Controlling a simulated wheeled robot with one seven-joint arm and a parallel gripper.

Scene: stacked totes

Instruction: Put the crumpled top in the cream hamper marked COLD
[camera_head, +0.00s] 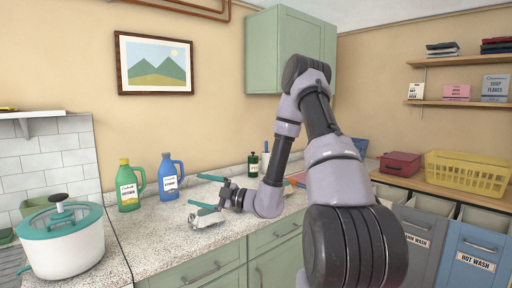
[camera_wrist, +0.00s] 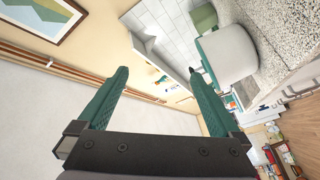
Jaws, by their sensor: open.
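A small pale grey, crumpled-looking thing (camera_head: 207,218) lies on the speckled counter in the head view; I cannot tell for sure that it is the top. My gripper (camera_head: 206,192) is open above the counter, with its teal fingers spread and the lower finger close to the pale thing in the picture. In the wrist view, my gripper (camera_wrist: 160,75) has nothing between its fingers. No cream hamper marked COLD can be made out; my arm hides part of the row of bins.
A grey bin (camera_head: 417,236) and a blue HOT WASH bin (camera_head: 476,258) stand at right, below a yellow basket (camera_head: 466,173) and a red box (camera_head: 400,164). Green (camera_head: 129,187) and blue (camera_head: 170,178) bottles and a white pot (camera_head: 65,243) stand left of my gripper.

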